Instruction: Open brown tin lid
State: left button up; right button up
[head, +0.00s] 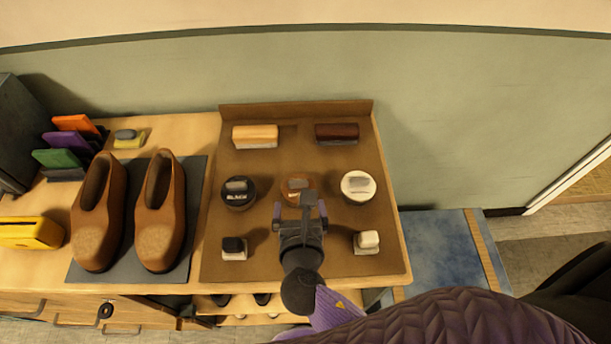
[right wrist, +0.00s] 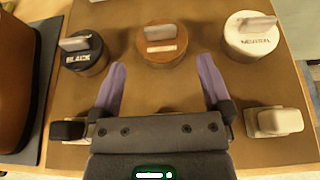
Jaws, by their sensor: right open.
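The brown tin (head: 291,188) stands in the middle of a row on the brown mat (head: 330,258), between the black tin (head: 240,198) and the neutral tin (head: 358,198). In the right wrist view the brown tin (right wrist: 163,46) shows its lid on, with an upright metallic tab on top. My right gripper (head: 300,207) is open and empty, just in front of the brown tin, partly covering it in the head view. In the right wrist view its purple fingers (right wrist: 162,75) are spread wide, short of the tin. My left gripper is not in view.
Two brushes, one with a pale block (head: 255,137) and one dark (head: 336,133), lie at the back of the mat. Small daubers, one black-topped (head: 234,248) and one white (head: 366,242), stand in front. Brown shoes (head: 160,215) stand on a dark mat at left.

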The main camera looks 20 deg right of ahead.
aim_at(298, 183)
jog(key=b+x, duration=0.2)
jog(key=x, duration=0.5)
jog(key=shift+w+f, duration=0.15)
jog(key=shift+w, duration=0.05)
jog(key=shift+w+d+f, duration=0.1)
jog(key=shift+w+d, duration=0.05)
jog(key=shift+w, duration=0.25)
jog(key=shift+c, duration=0.4)
jog(key=c, duration=0.7)
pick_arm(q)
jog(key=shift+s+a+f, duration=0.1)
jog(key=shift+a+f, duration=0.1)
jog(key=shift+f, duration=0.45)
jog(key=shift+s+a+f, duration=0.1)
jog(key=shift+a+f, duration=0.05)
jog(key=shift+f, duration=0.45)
pick_arm(e)
grip_shut()
